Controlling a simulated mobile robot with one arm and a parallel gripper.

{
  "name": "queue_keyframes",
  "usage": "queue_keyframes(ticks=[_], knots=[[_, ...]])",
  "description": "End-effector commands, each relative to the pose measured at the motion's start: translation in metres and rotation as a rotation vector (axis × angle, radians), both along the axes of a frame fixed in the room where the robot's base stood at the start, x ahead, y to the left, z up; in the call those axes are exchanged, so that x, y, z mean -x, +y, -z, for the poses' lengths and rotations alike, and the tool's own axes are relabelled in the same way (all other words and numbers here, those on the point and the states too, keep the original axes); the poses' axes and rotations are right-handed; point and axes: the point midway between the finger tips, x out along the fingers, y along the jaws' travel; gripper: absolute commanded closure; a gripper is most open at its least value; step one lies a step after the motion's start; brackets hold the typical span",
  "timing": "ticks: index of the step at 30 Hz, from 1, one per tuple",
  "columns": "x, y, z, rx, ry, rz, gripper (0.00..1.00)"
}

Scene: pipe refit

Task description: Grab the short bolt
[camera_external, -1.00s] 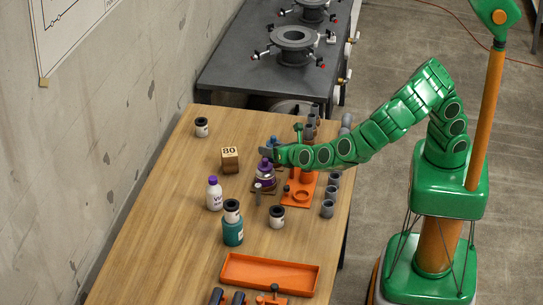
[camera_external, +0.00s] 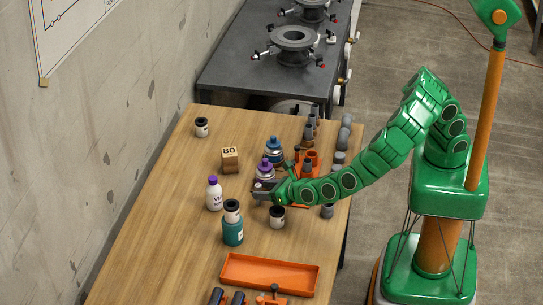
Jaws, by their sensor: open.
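My gripper (camera_external: 261,189) is low over the middle of the wooden table (camera_external: 180,230), pointing left, with its jaws open. It is just in front of a purple-capped bottle (camera_external: 265,168) and behind a dark-lidded jar (camera_external: 277,217). I cannot make out the short bolt for certain. A slim grey upright piece that stood at this spot is now covered by or between the jaws, and I cannot tell which. No hold on anything shows.
A white bottle (camera_external: 214,194) and a teal bottle (camera_external: 232,230) stand left of the gripper. Behind are a blue bottle (camera_external: 273,149), a block marked 80 (camera_external: 229,160) and grey fittings (camera_external: 339,158). An orange tray (camera_external: 235,275) lies in front.

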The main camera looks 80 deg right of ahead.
Motion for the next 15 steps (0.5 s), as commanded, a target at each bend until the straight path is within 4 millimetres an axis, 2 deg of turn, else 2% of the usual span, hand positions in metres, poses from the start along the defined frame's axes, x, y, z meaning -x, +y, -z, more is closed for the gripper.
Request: queue_keyframes(ticks=[8,15], knots=[[-0.024,-0.008,0.017,-0.003,0.004,0.002,0.44],[-0.041,-0.013,0.022,-0.002,0.001,0.001,0.44]])
